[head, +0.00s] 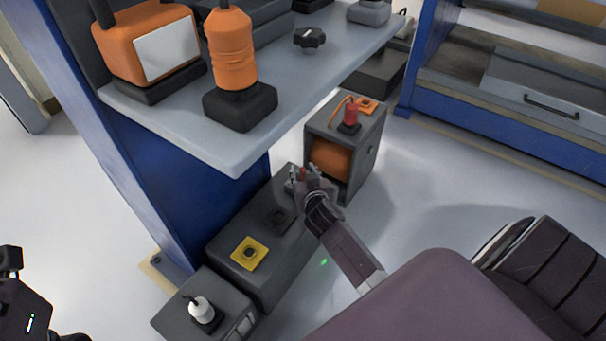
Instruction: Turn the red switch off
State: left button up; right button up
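My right gripper (308,181) is over the far end of a low grey box (235,274), beside the grey cabinet. A small red piece (303,173) shows at its fingertips; I cannot tell whether the fingers touch it or how far apart they are. A larger red switch-like knob (350,112) stands upright on a black base on top of the grey cabinet (367,146), behind and right of the gripper and apart from it. Dark parts of my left arm (22,302) show at the lower left edge; its fingers are not clearly seen.
A yellow plate (249,253) and a dark square fitting (280,217) are on the low box. A white knob (201,309) stands on a nearer box. A grey shelf (240,148) with orange devices overhangs from the left on a blue post. Open floor lies to the right.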

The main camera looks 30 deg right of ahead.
jog(key=shift+w+d+f, duration=0.1)
jog(key=shift+w, duration=0.15)
grip_shut()
